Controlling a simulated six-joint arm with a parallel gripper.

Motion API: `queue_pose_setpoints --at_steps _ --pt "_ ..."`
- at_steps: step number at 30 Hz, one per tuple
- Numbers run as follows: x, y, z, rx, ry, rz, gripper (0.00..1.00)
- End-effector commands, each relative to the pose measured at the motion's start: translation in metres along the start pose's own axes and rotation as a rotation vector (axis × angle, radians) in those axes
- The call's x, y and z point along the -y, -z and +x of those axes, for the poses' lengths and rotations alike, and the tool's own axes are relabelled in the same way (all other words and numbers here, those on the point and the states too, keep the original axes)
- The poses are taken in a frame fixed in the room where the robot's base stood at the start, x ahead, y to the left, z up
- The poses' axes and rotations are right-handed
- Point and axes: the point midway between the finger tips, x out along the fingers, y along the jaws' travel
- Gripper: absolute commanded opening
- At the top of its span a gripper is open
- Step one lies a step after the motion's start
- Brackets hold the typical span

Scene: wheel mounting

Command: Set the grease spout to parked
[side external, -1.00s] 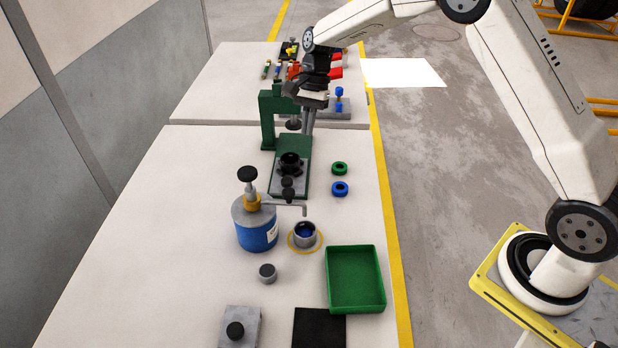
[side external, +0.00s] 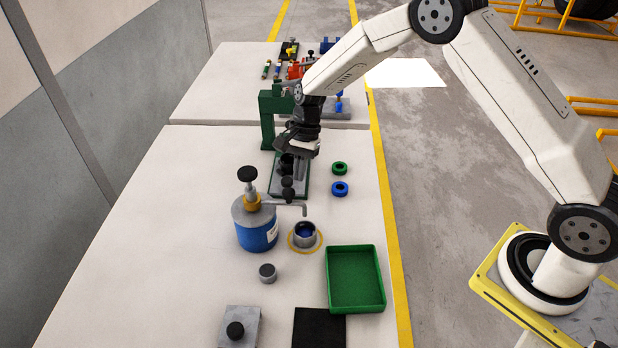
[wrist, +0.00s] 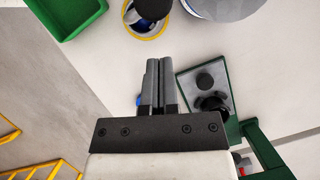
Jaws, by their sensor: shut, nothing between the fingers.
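The grease dispenser is a blue can (side external: 257,236) with a grey lid, an orange collar and a black top knob. Its thin grey spout (side external: 275,203) points right, with its bent tip over or near the grey cup (side external: 305,236) with a blue inside. A black knob (side external: 288,196) appears to sit on the spout. In the wrist view a black knob (wrist: 152,8) overlaps the cup's yellow ring (wrist: 141,29). My gripper (side external: 301,178) is shut and empty, pointing down above the green-edged fixture plate, behind the spout. Its closed fingers also show in the wrist view (wrist: 159,62).
The green press frame (side external: 267,120) stands behind the fixture plate (side external: 290,190). Green (side external: 340,168) and blue (side external: 340,188) rings lie right of it. A green tray (side external: 355,280) and a small grey cylinder (side external: 267,272) are nearer. The table's left side is clear.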

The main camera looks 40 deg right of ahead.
Motion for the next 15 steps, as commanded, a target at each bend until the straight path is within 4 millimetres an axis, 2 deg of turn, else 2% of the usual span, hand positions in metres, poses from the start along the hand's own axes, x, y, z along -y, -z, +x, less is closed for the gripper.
queue_pose_setpoints --at_steps 6,15 --pt "-0.001 -0.018 0.007 0.000 -0.001 0.000 0.00" --pt "0.000 -0.022 0.009 -0.001 0.000 0.001 0.00"
